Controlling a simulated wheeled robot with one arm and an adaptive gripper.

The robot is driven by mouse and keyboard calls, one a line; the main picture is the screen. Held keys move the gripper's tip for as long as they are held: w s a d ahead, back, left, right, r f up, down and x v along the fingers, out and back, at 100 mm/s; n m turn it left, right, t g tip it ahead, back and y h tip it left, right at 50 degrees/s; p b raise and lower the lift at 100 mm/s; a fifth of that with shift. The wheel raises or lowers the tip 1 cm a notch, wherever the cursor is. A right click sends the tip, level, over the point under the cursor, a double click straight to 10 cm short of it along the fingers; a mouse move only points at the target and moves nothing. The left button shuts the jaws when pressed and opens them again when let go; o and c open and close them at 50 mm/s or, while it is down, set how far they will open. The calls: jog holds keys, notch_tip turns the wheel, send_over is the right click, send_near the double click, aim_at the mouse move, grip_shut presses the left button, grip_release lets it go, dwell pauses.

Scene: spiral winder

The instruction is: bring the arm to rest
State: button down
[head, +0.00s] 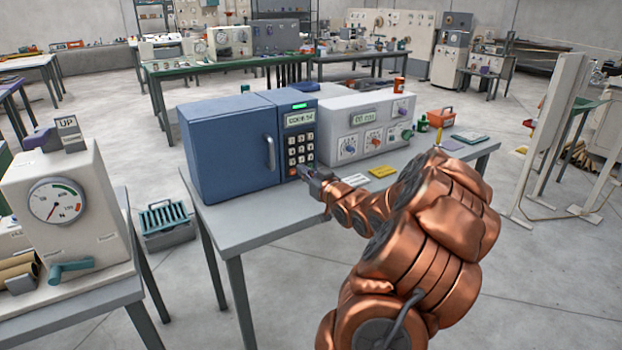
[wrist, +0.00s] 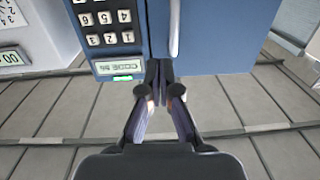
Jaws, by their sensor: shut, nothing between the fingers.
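My copper-coloured arm reaches from the lower right over the grey table (head: 262,218) in the head view. My gripper (head: 305,172) is in front of the keypad (head: 299,150) of the blue cabinet (head: 222,150). In the wrist view my gripper (wrist: 158,72) is shut and empty, its fingertips pressed together. There the keypad (wrist: 108,25) and a small display with a lit green strip (wrist: 123,78) appear beside the fingertips, along with the blue door's handle (wrist: 174,28). I cannot tell whether the fingertips touch the cabinet.
A white instrument box (head: 360,120) stands right of the cabinet. A gauge machine (head: 75,210) is at the left. A white upright panel (head: 550,130) stands at the right.

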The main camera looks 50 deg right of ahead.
jog(key=shift+v, duration=1.4)
jog(key=shift+d, duration=0.15)
